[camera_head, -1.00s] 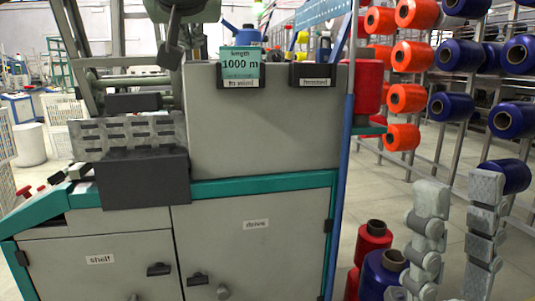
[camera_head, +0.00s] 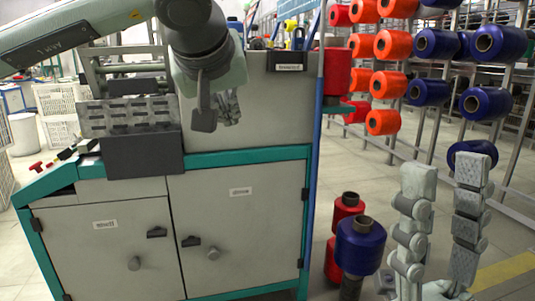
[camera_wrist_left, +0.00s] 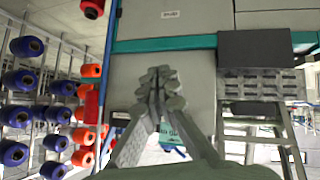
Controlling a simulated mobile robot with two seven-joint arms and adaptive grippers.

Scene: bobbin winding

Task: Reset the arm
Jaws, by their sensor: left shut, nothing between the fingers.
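My left arm reaches in from the left in the head view, in front of the winding machine (camera_head: 240,225). My left gripper (camera_head: 217,112) hangs in front of the machine's grey upper panel, with its fingers together and empty. In the left wrist view the gripper's fingers (camera_wrist_left: 160,85) meet near the middle, with nothing between the tips. My right gripper (camera_head: 447,165) stands at the lower right of the head view, fingers pointing up, wide apart and empty. The teal length sign is hidden by my left arm in the head view, but a teal tag (camera_wrist_left: 170,133) shows behind the left fingers in the wrist view.
A dark box (camera_head: 145,155) juts from the machine's front. Red cones (camera_head: 346,206) and a blue cone (camera_head: 360,245) stand between the machine and my right gripper. A rack with orange (camera_head: 383,122) and blue spools (camera_head: 430,92) stands behind at the right.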

